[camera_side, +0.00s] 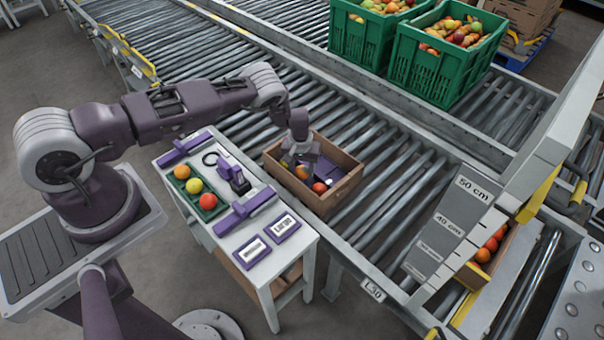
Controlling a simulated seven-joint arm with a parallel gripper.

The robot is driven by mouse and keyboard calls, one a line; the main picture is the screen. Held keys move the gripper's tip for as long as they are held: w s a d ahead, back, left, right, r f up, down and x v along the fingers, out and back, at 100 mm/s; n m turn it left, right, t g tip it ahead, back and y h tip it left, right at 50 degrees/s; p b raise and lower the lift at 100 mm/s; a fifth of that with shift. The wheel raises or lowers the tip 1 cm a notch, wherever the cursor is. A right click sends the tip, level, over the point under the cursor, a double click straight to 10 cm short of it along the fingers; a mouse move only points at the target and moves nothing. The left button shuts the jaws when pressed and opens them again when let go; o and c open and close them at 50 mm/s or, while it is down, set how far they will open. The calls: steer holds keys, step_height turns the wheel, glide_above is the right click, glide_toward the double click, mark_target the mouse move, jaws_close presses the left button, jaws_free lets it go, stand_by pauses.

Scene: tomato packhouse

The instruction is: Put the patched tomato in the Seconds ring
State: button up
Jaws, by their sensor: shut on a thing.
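My gripper (301,164) reaches down into an open brown box (346,190) on the rollers. It is shut on an orange-red tomato (301,173), partly hidden by the fingers. Another red tomato (319,187) lies in the box just right of the held one. At this size I cannot make out a patch on either. No label saying Seconds is readable.
A green tray (221,210) with three tomatoes, purple fixtures (247,211) and two purple-framed cards (282,227) occupy the table. Green crates (428,75) of tomatoes stand behind. A signed grey panel (440,233) stands at right. Rollers around the box are clear.

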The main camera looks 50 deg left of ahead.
mark_target(303, 167)
step_height(303, 167, up, 6)
steer(key=shift+r, duration=0.1)
steer(key=shift+s+a+r+n, duration=0.2)
steer(key=shift+a+r+n, duration=0.1)
steer(key=shift+a+r, duration=0.4)
steer(key=s+a+n, duration=0.5)
steer(key=s+a, duration=0.1)
steer(key=a, duration=0.2)
steer(key=s+a+n+g, duration=0.1)
steer(key=s+a+n, duration=0.5)
steer(key=a, duration=0.1)
steer(key=s+a+n+g, duration=0.1)
steer(key=s+a+n, duration=0.5)
steer(key=a, duration=0.2)
steer(key=shift+a+r, duration=0.35)
steer(key=shift+f, duration=2.25)
steer(key=shift+f, duration=0.55)
